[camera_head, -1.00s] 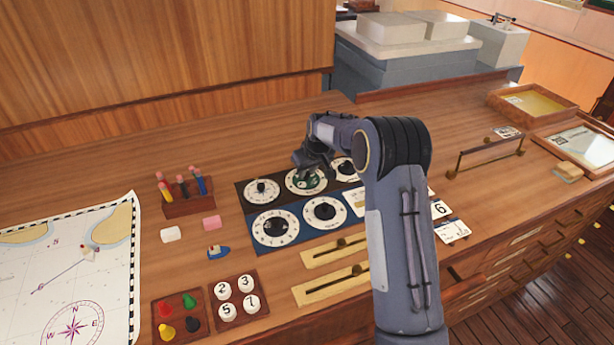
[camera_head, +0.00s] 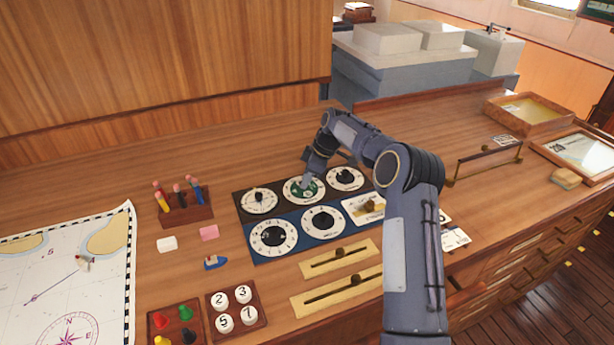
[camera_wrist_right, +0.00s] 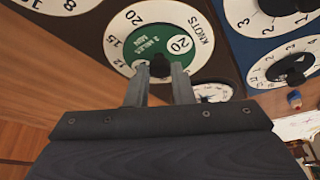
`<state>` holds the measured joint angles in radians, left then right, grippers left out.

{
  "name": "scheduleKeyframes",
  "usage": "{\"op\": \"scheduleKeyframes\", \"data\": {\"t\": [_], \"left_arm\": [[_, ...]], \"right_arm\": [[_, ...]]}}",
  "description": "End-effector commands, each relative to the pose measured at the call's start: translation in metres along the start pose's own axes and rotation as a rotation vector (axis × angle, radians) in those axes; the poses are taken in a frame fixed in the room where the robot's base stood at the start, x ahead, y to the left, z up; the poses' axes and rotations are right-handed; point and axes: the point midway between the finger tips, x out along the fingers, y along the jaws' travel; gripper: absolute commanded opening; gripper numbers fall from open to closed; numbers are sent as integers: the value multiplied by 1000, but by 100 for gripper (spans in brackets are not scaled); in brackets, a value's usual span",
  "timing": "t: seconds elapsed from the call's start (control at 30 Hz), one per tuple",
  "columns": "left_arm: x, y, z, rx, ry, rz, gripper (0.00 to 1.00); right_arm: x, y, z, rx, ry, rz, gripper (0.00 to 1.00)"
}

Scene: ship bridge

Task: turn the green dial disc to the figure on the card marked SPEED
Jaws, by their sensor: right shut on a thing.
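The green dial disc (camera_head: 293,192) sits in a white numbered ring in the back row of the dial panel. In the right wrist view the green disc (camera_wrist_right: 147,42) carries a round white spot reading 20, beside the word KNOTS on the ring. My right gripper (camera_head: 305,185) reaches down onto it. In the wrist view its fingertips (camera_wrist_right: 160,70) are shut on the black knob (camera_wrist_right: 160,64) at the disc. A white card (camera_head: 455,238) lies right of my arm; its print is too small to read, so I cannot tell which card is SPEED. My left gripper is out of view.
Other dials surround it: one to the left (camera_head: 259,201), one to the right (camera_head: 346,178), blue-backed ones (camera_head: 273,238) in front. Brass slider plates (camera_head: 336,259) lie nearer. A pencil block (camera_head: 187,208) stands left. My right arm hides part of the counter.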

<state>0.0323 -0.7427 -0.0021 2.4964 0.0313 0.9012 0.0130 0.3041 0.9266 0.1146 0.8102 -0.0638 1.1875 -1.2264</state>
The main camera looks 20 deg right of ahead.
Motion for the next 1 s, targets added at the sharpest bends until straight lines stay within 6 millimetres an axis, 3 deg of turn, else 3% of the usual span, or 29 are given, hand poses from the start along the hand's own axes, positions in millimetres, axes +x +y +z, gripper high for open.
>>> {"op": "scheduleKeyframes", "data": {"t": [0.3,0.83,0.87,1.0], "left_arm": [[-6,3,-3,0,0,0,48],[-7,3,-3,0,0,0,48],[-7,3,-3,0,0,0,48],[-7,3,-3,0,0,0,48]], "right_arm": [[0,2,0,-109,-1,-45,0],[0,2,1,-131,-2,-53,0],[0,2,1,-131,-2,-53,23],[0,2,0,-130,-2,-53,41]]}}
